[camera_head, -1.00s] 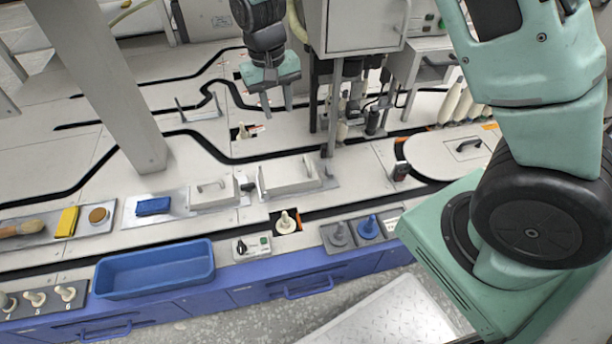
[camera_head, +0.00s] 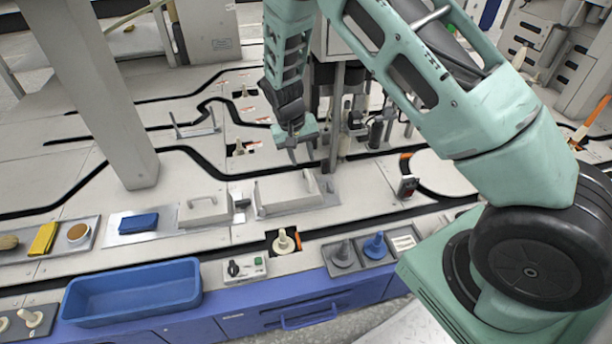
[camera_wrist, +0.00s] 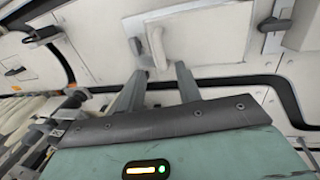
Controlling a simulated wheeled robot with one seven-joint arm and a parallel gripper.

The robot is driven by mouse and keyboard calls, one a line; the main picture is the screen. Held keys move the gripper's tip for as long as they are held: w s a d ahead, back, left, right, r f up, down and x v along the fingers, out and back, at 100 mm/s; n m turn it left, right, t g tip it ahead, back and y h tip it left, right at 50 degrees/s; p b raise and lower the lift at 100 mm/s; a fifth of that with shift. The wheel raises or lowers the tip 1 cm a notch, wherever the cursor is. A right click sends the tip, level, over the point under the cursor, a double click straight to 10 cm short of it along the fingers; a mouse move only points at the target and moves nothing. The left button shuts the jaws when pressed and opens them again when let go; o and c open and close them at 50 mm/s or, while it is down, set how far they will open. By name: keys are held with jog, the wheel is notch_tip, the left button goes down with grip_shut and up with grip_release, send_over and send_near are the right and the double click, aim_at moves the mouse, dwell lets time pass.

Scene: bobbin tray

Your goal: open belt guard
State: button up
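A long pale cover with a handle (camera_head: 287,194), which looks like the belt guard, lies flat and closed on the bench in front of the central machine. My gripper (camera_head: 303,152) is above and just behind it, pointing down. In the wrist view my gripper (camera_wrist: 158,78) has its two fingers spread apart with nothing held between them. A pale upright handle (camera_wrist: 157,48) on a white panel appears just beyond the fingertips, roughly between them. I cannot tell whether either finger touches it.
A smaller handled cover (camera_head: 204,209) sits left of the long one. A blue bin (camera_head: 133,293) and a switch box (camera_head: 245,269) are at the front edge. The machine's posts (camera_head: 337,115) stand close to my gripper. A thick grey pillar (camera_head: 105,100) rises at the left.

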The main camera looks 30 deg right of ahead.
aim_at(307, 176)
jog(key=f, duration=0.2)
jog(key=f+b, duration=0.1)
jog(key=f, duration=0.1)
jog(key=d+f+b, duration=0.1)
jog(key=f, duration=0.1)
jog(key=shift+s+d+f, duration=0.1)
jog(key=shift+s+f, duration=0.05)
jog(key=shift+f, duration=0.15)
grip_shut()
